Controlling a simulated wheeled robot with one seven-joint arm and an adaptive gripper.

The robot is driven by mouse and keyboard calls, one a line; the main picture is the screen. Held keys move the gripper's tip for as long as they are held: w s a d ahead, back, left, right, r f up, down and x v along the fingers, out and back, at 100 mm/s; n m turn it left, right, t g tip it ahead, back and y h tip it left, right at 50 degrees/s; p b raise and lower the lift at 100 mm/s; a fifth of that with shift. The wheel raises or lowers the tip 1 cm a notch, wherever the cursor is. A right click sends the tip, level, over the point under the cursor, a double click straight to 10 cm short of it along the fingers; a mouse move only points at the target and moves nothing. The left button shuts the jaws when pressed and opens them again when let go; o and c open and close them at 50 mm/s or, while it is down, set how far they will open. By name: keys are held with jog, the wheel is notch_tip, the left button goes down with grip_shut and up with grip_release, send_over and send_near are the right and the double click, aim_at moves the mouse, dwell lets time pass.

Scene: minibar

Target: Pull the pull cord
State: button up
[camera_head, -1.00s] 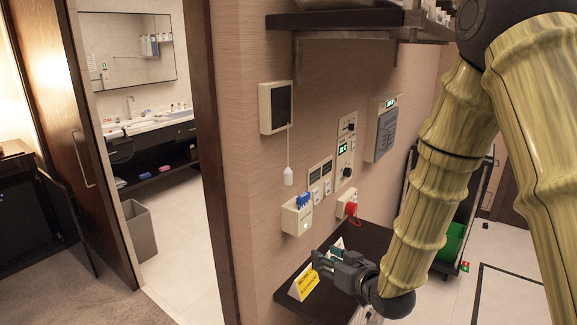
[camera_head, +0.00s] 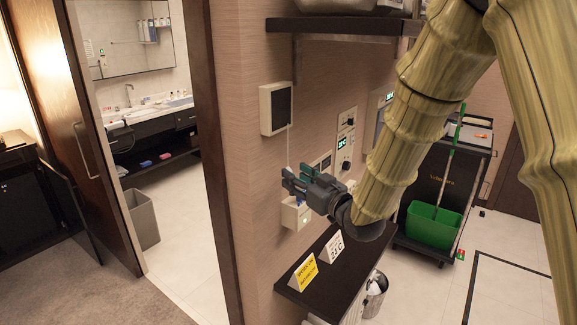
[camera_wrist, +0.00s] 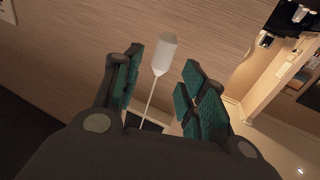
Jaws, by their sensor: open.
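The pull cord hangs from a pale wall box with a dark front (camera_head: 276,108). Its thin cord (camera_head: 290,141) runs down to my gripper (camera_head: 288,180), which hides the lower end in the head view. In the wrist view the white pull handle (camera_wrist: 165,54) shows between the two green-padded fingers of my gripper (camera_wrist: 162,62), with the cord (camera_wrist: 148,103) running toward the box. The fingers are open, with a gap on each side of the handle. I cannot tell how deep the handle sits between them.
A wall device (camera_head: 296,214) is just below my gripper, partly hidden. A control panel (camera_head: 345,140) is to the right. A dark shelf (camera_head: 340,27) is above; a dark ledge with a yellow sign (camera_head: 304,273) and white sign (camera_head: 332,247) is below. A cart with a green bucket (camera_head: 432,226) stands right.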

jog(key=shift+p+x, duration=0.8)
jog(key=shift+x, duration=1.5)
jog(key=shift+c, duration=0.4)
grip_shut()
